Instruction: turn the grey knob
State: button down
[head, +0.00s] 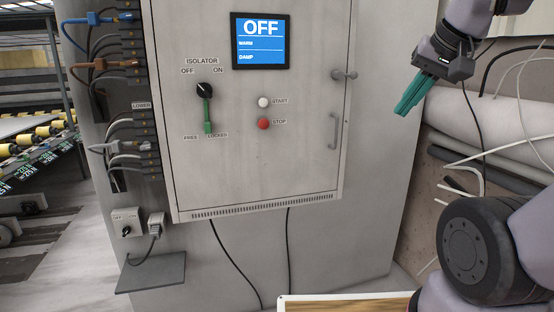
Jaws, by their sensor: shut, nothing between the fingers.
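A small grey knob with a short crossbar (344,75) sits at the right edge of the closed grey cabinet door (240,160), in the upper half. It is the only knob I see that looks grey. My gripper (404,113), with teal fingers, is at the upper right, pointing down and left. It is shut and empty, to the right of the knob and a little lower in the picture, apart from it. A black isolator knob (204,90) is on the door's left part, pointing up-left towards OFF, with a green lever (208,118) below it.
A grey bar handle (334,131) is below the grey knob. A screen (262,41) reads OFF. White start (263,102) and red stop (264,124) buttons are mid-door. Pipes and cables (490,130) run behind my gripper. A small switch box (127,222) is lower left.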

aim_at(147, 145)
jog(key=u, duration=1.25)
jog(key=i+l, duration=0.65)
jog(key=i, duration=0.2)
jog(key=k+z, duration=0.05)
